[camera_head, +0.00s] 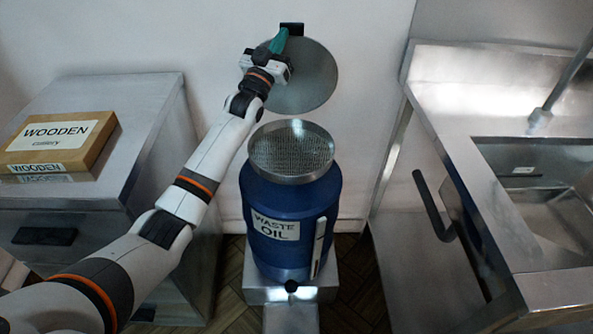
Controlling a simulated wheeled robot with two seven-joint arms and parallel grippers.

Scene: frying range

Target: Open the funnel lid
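The funnel lid (308,82) is a round grey metal disc. It stands raised, nearly upright, behind and above the funnel, against the wall, with a black handle (292,28) at its top edge. The funnel (291,150) is a round metal pan with a mesh bottom, uncovered, on top of the blue waste oil drum (288,212). My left gripper (279,41) is at the upper left of the lid, its green fingers beside the black handle. The frame does not show whether they grip it. My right gripper is out of view.
A metal cabinet (150,110) at left carries a cardboard box (58,140) labelled wooden cutlery. A steel sink counter (455,105) stands at right, with a black bar (430,205) at its near side. The drum rests on a metal base (268,292).

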